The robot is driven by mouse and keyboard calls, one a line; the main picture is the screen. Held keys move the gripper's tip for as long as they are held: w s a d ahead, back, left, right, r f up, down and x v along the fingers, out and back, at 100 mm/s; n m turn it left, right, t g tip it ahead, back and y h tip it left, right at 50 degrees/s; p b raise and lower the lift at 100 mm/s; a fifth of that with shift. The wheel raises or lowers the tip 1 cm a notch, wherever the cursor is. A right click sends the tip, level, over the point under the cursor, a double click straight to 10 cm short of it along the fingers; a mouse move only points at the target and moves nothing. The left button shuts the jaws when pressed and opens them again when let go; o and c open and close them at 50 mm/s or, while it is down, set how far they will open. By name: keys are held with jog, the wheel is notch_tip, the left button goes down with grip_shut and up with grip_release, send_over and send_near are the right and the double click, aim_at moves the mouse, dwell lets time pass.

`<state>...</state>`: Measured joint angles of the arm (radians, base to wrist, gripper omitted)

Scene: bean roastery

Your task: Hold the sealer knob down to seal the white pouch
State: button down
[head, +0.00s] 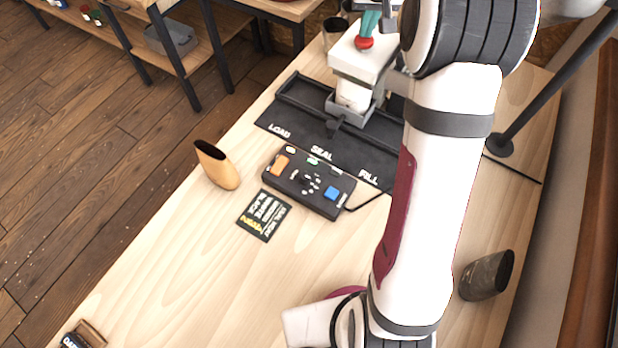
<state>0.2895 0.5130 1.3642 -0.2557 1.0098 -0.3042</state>
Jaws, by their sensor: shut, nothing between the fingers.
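The sealer is a white block (360,62) with a red knob (364,43) on top, at the upper middle. My gripper (369,24) shows as teal fingers, closed together, right above the red knob. Their tips seem to meet the knob, but I cannot tell whether it is pressed down. The white pouch (352,96) stands in a grey holder (357,113) directly under the sealer block. Its top is hidden by the block. The holder sits on the dark track by the SEAL label.
The dark station base (295,125) is marked LOAD, SEAL and FILL. A control box (318,200) with orange and blue buttons and a black card (264,215) lie in front.

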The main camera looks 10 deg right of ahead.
jog(key=shift+f, duration=0.1)
notch_tip(320, 180, up, 6)
dwell(0.6)
dwell(0.5)
jog(key=shift+s+a, duration=0.15)
jog(key=s+a+f+m+g+y, duration=0.1)
jog(key=s+a, duration=0.5)
jog(key=s, duration=0.6)
jog(key=s+a+f+g+y, duration=0.1)
jog(key=s+a+f, duration=0.3)
jog(key=s, duration=0.9)
jog(key=s+a+f+m+g+y, duration=0.1)
jog(key=s+a+f+g, duration=0.1)
jog(key=s+a, duration=0.6)
jog(key=s+f, duration=0.1)
jog(key=s, duration=0.4)
jog(key=shift+s+a+f+m+g, duration=0.15)
jog(key=shift+s+f+m+g, duration=0.05)
jog(key=shift+m+g, duration=0.1)
